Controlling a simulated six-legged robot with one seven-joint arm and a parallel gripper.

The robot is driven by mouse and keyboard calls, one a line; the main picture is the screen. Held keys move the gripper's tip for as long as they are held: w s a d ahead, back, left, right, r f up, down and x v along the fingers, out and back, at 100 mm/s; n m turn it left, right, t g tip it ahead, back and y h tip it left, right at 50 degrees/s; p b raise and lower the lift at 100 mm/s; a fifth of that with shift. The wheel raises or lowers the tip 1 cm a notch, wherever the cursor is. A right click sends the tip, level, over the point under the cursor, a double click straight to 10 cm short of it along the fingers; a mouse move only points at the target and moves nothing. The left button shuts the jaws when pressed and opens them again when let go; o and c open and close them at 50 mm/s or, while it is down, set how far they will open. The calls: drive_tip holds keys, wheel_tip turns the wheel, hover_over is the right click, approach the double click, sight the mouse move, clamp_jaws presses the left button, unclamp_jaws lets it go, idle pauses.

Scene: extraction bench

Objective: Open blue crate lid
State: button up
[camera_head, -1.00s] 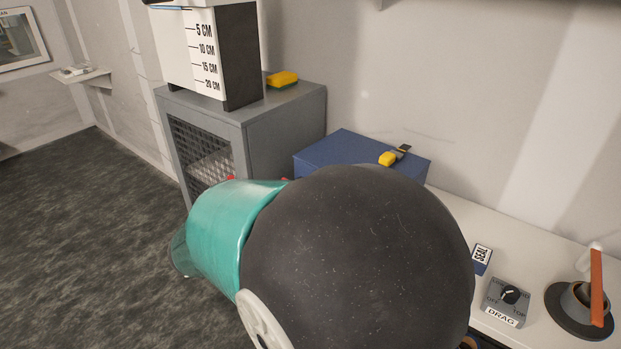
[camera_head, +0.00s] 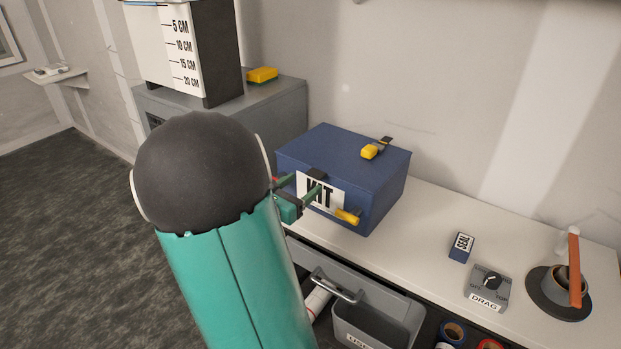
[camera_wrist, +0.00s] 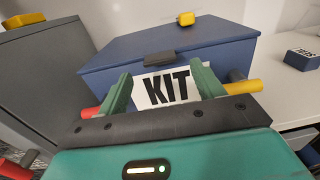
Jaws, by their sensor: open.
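The blue crate (camera_head: 376,205) stands on the white bench against the wall, with a white KIT label on its front. Its flat blue lid (camera_head: 335,146) is down. A dark tab (camera_head: 317,174) sits at the lid's front edge; it also shows in the wrist view (camera_wrist: 160,58). My gripper (camera_head: 302,199) is open in front of the crate, below the tab. In the wrist view my gripper (camera_wrist: 164,87) has its green fingers either side of the label, with nothing between them. I cannot tell whether they touch the crate.
A yellow-and-dark object (camera_head: 372,150) lies on the lid. A yellow rod end (camera_head: 347,216) shows by the crate's front. A grey cabinet (camera_head: 275,110) stands left. A SEAL block (camera_head: 461,247), DRAG box (camera_head: 487,287) and round holder (camera_head: 556,297) stand right. A grey drawer (camera_head: 375,325) is below.

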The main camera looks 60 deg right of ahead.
sight(312, 177)
drive_tip(key=x, duration=0.4)
drive_tip(key=shift+s+d, duration=0.1)
drive_tip(key=shift+d, duration=0.2)
